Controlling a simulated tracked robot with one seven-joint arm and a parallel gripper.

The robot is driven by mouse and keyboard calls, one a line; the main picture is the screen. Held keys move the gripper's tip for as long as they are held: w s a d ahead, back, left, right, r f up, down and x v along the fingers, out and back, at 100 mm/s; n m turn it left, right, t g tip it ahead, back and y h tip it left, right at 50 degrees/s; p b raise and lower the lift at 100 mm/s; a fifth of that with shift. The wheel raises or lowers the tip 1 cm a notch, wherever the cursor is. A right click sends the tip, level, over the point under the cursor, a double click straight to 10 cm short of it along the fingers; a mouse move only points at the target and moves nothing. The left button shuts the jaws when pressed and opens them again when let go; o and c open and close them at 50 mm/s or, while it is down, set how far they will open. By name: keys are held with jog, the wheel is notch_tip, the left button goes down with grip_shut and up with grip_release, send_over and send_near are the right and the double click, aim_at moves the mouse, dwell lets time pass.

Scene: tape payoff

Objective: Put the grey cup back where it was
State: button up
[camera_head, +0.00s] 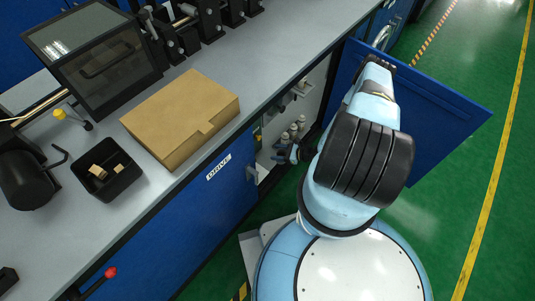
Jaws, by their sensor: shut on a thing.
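My arm reaches up from my base and bends towards the open cabinet under the bench. What seems to be my gripper (293,153) shows as a small dark part at the cabinet opening, left of my arm, mostly hidden by it. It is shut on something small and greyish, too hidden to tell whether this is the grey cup. No grey cup stands out clearly elsewhere. Inside the cabinet (317,88), several small grey items (293,130) stand on a shelf just above the gripper in the picture.
The blue cabinet door (430,115) stands open to the right of my arm. On the grey bench (205,195) are a cardboard box (182,115), a black tray (125,180) with small blocks, and a dark-screened machine (95,55). Green floor (430,230) is clear at right.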

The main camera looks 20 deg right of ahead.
jog(key=w+a+f, duration=0.1)
jog(key=w+f, duration=0.1)
jog(key=w+a+f, duration=0.1)
jog(key=w+f, duration=0.2)
jog(key=w+a+f, duration=0.1)
jog(key=w+f, duration=0.1)
jog(key=w, duration=0.1)
jog(key=shift+a+f, duration=0.2)
jog(key=shift+f, duration=0.1)
jog(key=shift+w+f, duration=0.15)
jog(key=shift+f, duration=1.45)
jog(key=o, duration=1.2)
jog(key=shift+o, duration=0.2)
jog(key=v, duration=1.2)
